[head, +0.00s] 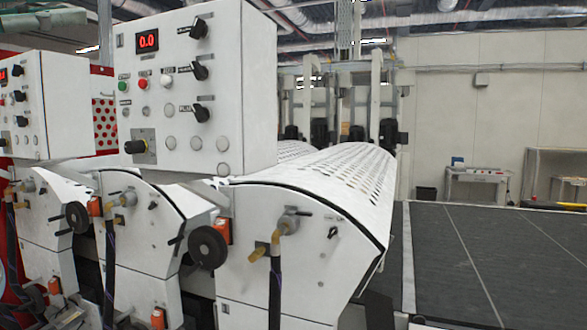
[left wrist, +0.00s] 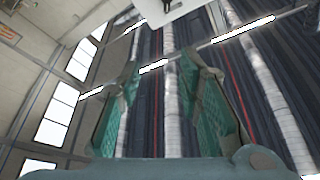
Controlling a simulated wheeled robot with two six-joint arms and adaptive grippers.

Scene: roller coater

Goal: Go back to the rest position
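My left gripper (left wrist: 160,85) shows in the left wrist view with its two green fingers apart and nothing between them. Behind the fingers are the ceiling, pipes and windows, so the wrist camera faces upward. Neither gripper is in the head view. My right gripper is not seen in any frame. The roller coater (head: 300,260) stands in front of me in the head view, with a white control box (head: 200,90) above it. The box has a red display (head: 148,41) reading 0.0, black knobs and several buttons.
A second control box (head: 60,110) stands at the left. Black handwheels (head: 207,248) and hose fittings (head: 286,224) stick out from the machine's front. A perforated white cover (head: 330,175) runs backward. A dark flat surface (head: 490,260) lies at the right, with a small table (head: 477,174) behind it.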

